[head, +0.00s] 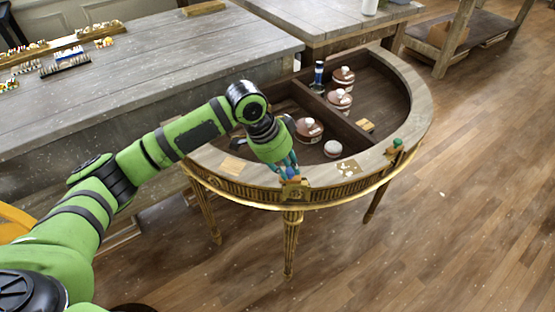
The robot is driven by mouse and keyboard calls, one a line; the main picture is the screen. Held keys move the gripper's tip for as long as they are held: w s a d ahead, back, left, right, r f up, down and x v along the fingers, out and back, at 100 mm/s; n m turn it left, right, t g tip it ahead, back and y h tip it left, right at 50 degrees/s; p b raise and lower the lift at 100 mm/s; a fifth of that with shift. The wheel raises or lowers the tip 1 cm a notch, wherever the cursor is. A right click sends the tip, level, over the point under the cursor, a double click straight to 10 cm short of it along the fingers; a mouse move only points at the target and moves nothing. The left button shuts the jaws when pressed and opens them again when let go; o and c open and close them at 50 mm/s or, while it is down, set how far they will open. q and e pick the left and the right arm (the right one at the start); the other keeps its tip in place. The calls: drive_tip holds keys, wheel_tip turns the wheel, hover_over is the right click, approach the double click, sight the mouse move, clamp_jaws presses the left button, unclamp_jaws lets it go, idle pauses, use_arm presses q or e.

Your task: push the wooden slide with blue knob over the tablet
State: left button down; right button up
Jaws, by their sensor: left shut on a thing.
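My left gripper (289,172) points down at the front rim of the half-round gilt console (210,158). It is shut on the blue knob of the wooden slide (292,190), which sits at the console's front edge; the fingers hide most of the knob. A flat pale speckled tablet (348,168) lies on the rim to the right of the slide, apart from it. A plain tan flat piece (233,165) lies on the rim to the left. Which of the two is the task's tablet is not certain. My right gripper is not in view.
A second slide with a green knob (396,146) sits on the rim further right. The console's recessed compartments hold several brown-and-white jars (309,130), a dark blue bottle (319,75) and a small wooden block (365,125). A grey table (120,85) stands behind left.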

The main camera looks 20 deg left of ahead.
use_arm(q)
drive_tip(key=shift+d+r, duration=0.1)
drive_tip(key=shift+d, duration=0.1)
drive_tip(key=c, duration=1.1)
unclamp_jaws()
drive_tip(key=shift+c, duration=0.2)
drive_tip(key=shift+o, duration=0.4)
drive_tip(key=shift+w+d, duration=0.1)
drive_tip(key=v, duration=1.2)
